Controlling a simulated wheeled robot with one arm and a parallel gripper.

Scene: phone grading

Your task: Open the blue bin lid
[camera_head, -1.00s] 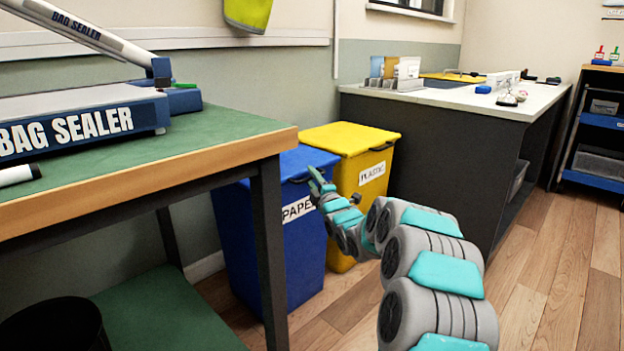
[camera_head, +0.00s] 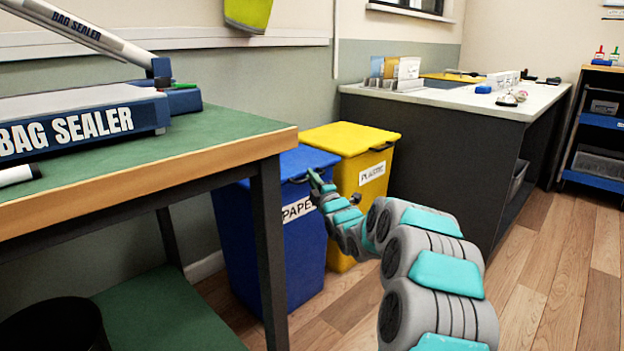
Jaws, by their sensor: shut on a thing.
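The blue bin (camera_head: 300,255) with a "PAPER" label stands on the floor, partly hidden behind the green-topped table's leg. Its blue lid (camera_head: 303,160) lies closed on top, with a dark handle at its front right edge. My gripper (camera_head: 314,177) is at that front edge of the lid, by the handle. It is small in the picture, and it appears shut on the lid's handle. My arm covers part of the bin's front right side and label.
A yellow bin (camera_head: 351,139) labelled as plastic stands right beside the blue bin. The green-topped table (camera_head: 225,128) with a bag sealer (camera_head: 85,120) is at the left. A dark counter (camera_head: 430,135) is behind at the right. Wooden floor (camera_head: 545,270) is clear at the right.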

